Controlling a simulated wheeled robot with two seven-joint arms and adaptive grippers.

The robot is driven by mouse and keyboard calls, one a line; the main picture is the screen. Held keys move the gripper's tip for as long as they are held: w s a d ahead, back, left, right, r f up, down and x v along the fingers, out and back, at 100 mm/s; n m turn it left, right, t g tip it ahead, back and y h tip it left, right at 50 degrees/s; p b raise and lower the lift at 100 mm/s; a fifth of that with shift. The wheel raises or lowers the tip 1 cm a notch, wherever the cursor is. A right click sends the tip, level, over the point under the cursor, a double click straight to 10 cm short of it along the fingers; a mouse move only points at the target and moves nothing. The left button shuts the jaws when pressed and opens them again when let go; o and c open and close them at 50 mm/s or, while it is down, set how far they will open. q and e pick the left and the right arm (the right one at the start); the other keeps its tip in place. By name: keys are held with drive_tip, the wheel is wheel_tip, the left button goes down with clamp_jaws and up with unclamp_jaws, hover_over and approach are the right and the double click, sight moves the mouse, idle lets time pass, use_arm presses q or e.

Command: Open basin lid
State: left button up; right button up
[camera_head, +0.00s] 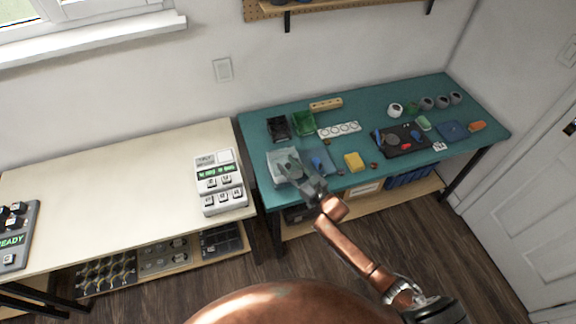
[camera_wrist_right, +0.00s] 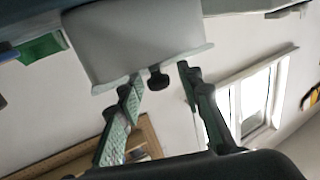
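The basin (camera_head: 273,158) is a pale, whitish box at the left end of the teal workbench, partly covered by my right gripper (camera_head: 294,170). In the right wrist view, a light grey-white body with a rim, which looks like the basin with its lid (camera_wrist_right: 130,42), fills the upper left. A small dark knob (camera_wrist_right: 158,79) sticks out at its edge. My right gripper (camera_wrist_right: 161,76) is open, with one finger on each side of the knob and gaps visible between. Whether a finger touches the rim is unclear. My left gripper is not in view.
The teal workbench (camera_head: 385,105) holds a green bin (camera_head: 303,123), a black rack (camera_head: 278,128), a white strip with round holes (camera_head: 339,130), a yellow block (camera_head: 354,161) and a black tray (camera_head: 390,149). A cream table (camera_head: 120,185) with a keypad device (camera_head: 219,180) stands left.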

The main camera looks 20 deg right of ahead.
drive_tip(key=shift+c, duration=0.7)
clamp_jaws()
